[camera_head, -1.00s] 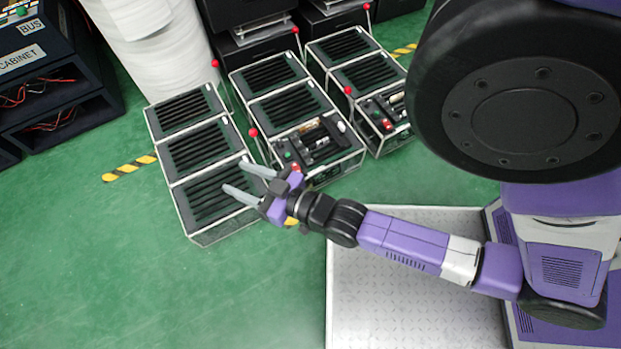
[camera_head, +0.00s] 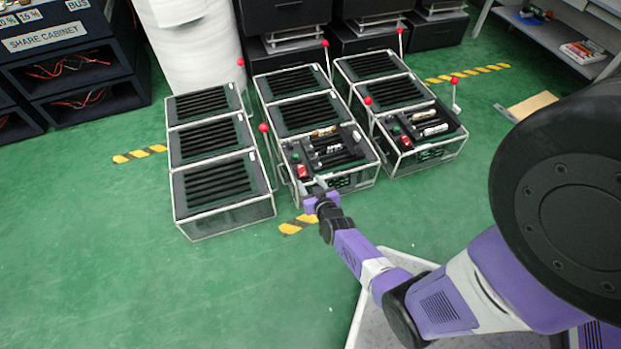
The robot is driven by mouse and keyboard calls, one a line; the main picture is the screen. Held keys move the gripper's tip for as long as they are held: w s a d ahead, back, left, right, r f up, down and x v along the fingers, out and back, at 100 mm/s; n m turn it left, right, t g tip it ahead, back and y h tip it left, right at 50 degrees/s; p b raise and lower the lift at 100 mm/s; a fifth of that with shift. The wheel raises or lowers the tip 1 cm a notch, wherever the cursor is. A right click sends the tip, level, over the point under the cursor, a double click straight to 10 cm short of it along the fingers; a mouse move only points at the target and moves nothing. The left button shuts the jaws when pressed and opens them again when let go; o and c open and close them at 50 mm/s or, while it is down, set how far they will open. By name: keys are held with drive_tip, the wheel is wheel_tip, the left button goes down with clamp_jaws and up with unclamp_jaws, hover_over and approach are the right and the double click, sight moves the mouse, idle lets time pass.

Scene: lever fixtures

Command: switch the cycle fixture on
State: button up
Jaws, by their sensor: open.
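Three rows of black slatted fixtures in pale frames stand on the floor: a left row (camera_head: 210,188), a middle row (camera_head: 297,115) and a right row (camera_head: 392,93). No label tells me which one is the cycle fixture. The front unit of the middle row (camera_head: 352,165) has an open top with a green button (camera_head: 295,157) and a red button (camera_head: 302,171). A red-balled lever (camera_head: 264,128) stands at its left side. My gripper (camera_head: 311,184) is open at this unit's front left corner, its fingers pointing toward the red button. I cannot tell whether they touch anything.
More red-balled levers stand along the rows. A dark cabinet (camera_head: 70,60) and a white roll (camera_head: 195,45) are behind at left. Green floor (camera_head: 120,240) is clear in front and left.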

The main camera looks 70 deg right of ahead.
sight(302, 171)
drive_tip(key=b+x, duration=0.1)
drive_tip(key=x, duration=0.2)
drive_tip(key=b+x, duration=0.2)
drive_tip(key=x, duration=0.1)
drive_tip(key=shift+a+f, duration=0.1)
drive_tip(key=shift+f, duration=0.15)
drive_tip(key=shift+w+d+f+b, duration=0.1)
drive_tip(key=shift+w+d+b, duration=0.2)
drive_tip(key=shift+b, duration=0.15)
clamp_jaws()
